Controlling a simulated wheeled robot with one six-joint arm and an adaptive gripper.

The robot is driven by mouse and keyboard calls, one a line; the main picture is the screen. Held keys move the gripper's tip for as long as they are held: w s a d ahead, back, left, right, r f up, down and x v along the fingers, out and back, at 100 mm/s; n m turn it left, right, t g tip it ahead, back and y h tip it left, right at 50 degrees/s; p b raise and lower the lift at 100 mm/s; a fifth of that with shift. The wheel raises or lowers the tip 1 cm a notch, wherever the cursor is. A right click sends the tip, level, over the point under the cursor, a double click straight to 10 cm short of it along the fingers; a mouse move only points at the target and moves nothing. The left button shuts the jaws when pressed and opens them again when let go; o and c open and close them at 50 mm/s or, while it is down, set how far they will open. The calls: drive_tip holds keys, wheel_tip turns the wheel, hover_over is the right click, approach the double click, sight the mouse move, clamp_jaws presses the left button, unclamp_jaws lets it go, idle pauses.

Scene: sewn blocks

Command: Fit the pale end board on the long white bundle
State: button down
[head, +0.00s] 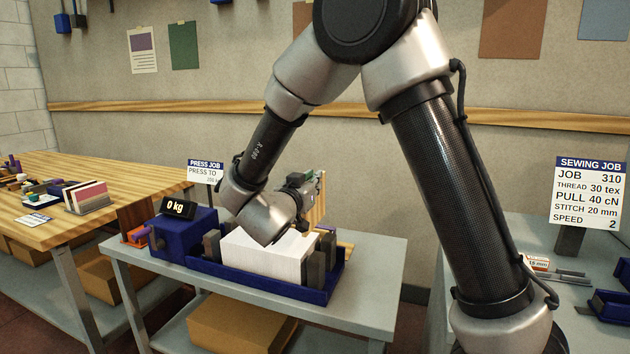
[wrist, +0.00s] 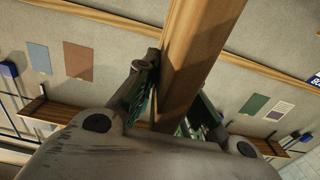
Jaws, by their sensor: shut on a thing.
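The pale end board (head: 319,208) stands upright in my gripper (head: 310,186), above the right end of the long white bundle (head: 262,258). In the wrist view the board (wrist: 200,50) runs up between the two fingers, which are shut on it. The white bundle lies in a blue press trough (head: 255,283), with grey blocks at its ends. My wrist covers part of the bundle's top, and I cannot tell whether the board touches the bundle.
The trough stands on a grey bench (head: 385,262). A blue press head (head: 183,238) with a display reading 0 kg (head: 179,208) is at its left. Another pale piece (head: 345,249) lies behind the trough's right end. A wooden table (head: 100,190) with small items is at the left.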

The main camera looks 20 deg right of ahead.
drive_tip(key=shift+f, duration=8.3)
drive_tip(key=c, duration=1.4)
unclamp_jaws()
drive_tip(key=shift+s+a, duration=0.15)
drive_tip(key=v, duration=1.1)
drive_tip(key=shift+s+a, duration=0.15)
drive_tip(key=shift+s, duration=0.2)
